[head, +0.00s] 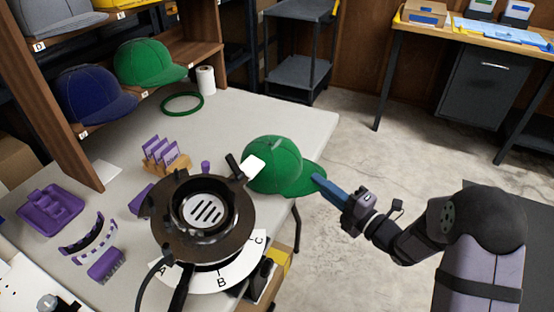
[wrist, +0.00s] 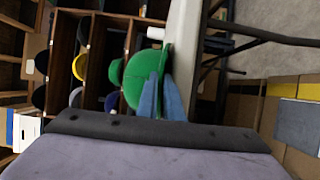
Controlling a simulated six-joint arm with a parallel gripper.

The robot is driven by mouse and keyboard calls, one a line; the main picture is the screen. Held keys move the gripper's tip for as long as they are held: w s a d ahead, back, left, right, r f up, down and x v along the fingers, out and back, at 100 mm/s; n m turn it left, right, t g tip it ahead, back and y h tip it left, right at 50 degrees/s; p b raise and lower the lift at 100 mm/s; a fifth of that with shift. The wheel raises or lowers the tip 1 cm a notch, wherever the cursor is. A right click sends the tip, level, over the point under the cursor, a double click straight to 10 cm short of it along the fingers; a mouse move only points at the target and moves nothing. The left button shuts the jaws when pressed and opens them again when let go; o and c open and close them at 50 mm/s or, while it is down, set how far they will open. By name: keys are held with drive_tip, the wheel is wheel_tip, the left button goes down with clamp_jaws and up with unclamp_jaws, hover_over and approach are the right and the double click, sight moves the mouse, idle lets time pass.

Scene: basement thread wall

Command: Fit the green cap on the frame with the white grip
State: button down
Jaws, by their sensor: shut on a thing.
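My gripper (head: 318,182) is shut on the brim of a green cap (head: 275,160), with the crown pointing left. The wrist view shows the same cap (wrist: 146,78) between my blue fingers (wrist: 162,98). The cap is at the right edge of the table, right beside a round dark machine (head: 165,215). A white grip (head: 254,167) on a dark bar shows at the machine's upper right, against the cap's left side in the picture. I cannot tell whether they touch. The frame behind this grip is mostly hidden by the cap.
The machine's white plate (head: 240,268) is lettered A, B and C. A second green cap (head: 150,62) and a blue cap (head: 92,95) sit on the shelf. A green ring (head: 182,103) lies on the table (head: 250,105). Purple pieces (head: 50,207) lie left. The table's back right is clear.

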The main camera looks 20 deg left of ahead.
drive_tip(key=shift+r+p, duration=1.8)
drive_tip(key=shift+r, duration=1.5)
drive_tip(key=d+r+m+t+p, duration=0.1)
drive_tip(key=d+r+p, duration=0.2)
drive_tip(key=d+p, duration=1.05)
drive_tip(key=s+d+r+t+h+p, duration=0.1)
drive_tip(key=s+d+r+p, duration=0.2)
drive_tip(key=s+d+p, duration=0.2)
drive_tip(key=s+d+r+m+t+p, duration=0.1)
drive_tip(key=s+d+r+p, duration=0.2)
drive_tip(key=d+p, duration=0.4)
drive_tip(key=s+d, duration=0.1)
drive_tip(key=d, duration=0.2)
drive_tip(key=shift+s+d+h+p, duration=0.35)
drive_tip(key=shift+s+d+h, duration=0.05)
